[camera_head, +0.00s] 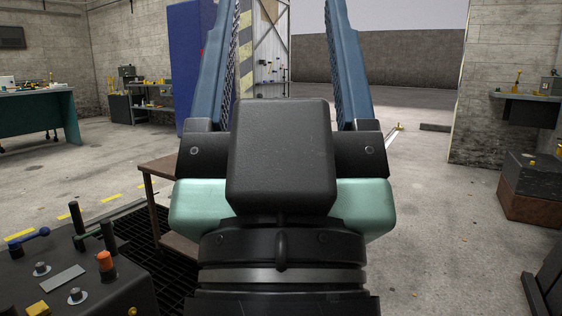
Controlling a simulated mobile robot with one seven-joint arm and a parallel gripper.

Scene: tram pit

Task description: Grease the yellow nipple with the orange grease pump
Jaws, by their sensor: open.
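My gripper (282,25) fills the middle of the view. Its two blue fingers point up and away, wide apart, with nothing between them. I cannot make out the orange grease pump or the yellow nipple for certain. An orange-topped part (106,264) stands on a dark console at the lower left. A small yellow upright object (517,80) stands on the right wall shelf, too small to identify. My gripper and wrist hide the middle of the floor.
The dark console (75,290) has levers with blue and green parts. A brown table (155,168) stands behind it, beside a dark floor grating (150,262). A green bench (35,115) is far left. A dark-and-brown block (535,180) stands right. The right floor is mostly clear.

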